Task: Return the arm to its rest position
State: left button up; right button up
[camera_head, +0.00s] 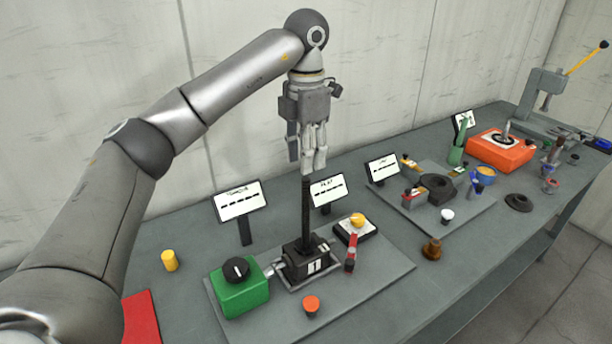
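My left arm comes in from the left and bends down at the wrist. My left gripper (312,160) points down above the bench. Its fingers look close together, but I cannot tell whether they are open or shut. The upright black rod (305,212) of the black screw jack (306,262) shows just below the fingertips. I cannot tell whether the fingers touch the rod or are in front of it. My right gripper is not in view.
The grey bench (190,298) runs along the wall. A green box with a black knob (243,291) stands left of the jack. A yellow cylinder (170,261), an orange-topped button (311,305) and a white sign (239,200) are nearby. An orange device (500,149) stands farther right.

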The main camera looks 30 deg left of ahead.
pick_arm(q)
jog(key=shift+r, duration=0.7)
